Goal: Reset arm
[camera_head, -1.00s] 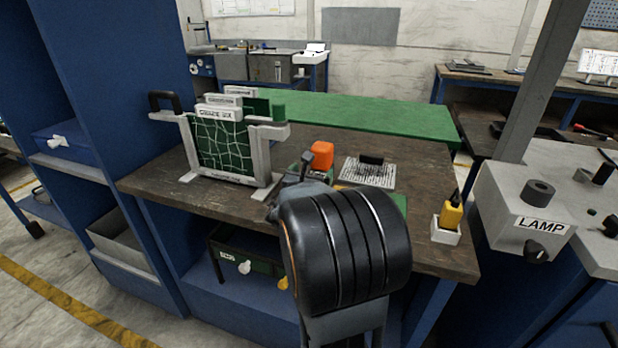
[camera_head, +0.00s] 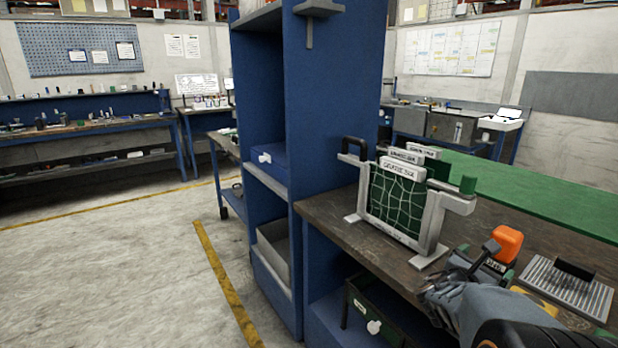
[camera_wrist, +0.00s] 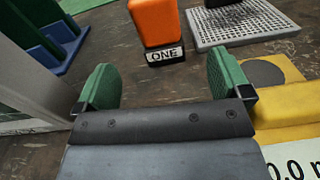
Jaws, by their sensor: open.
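In the head view my gripper (camera_head: 462,268) is at the lower right, above the front of the wooden workbench (camera_head: 338,222). My forearm runs off the bottom right corner. In the wrist view the two green fingers of my gripper (camera_wrist: 164,88) are spread apart with nothing between them. An orange block (camera_wrist: 155,22) on a dark base labelled "ONE" stands beyond the fingertips, apart from them. The same orange block (camera_head: 506,244) shows in the head view just right of the gripper. No microscope can be made out in these views.
A grey frame with a green netted panel (camera_head: 398,205) stands on the bench left of my gripper. A ridged grey plate (camera_head: 566,287) lies to the right. A yellow piece (camera_wrist: 285,104) lies by the right finger. A tall blue shelf (camera_head: 335,110) stands left; the floor beyond it is clear.

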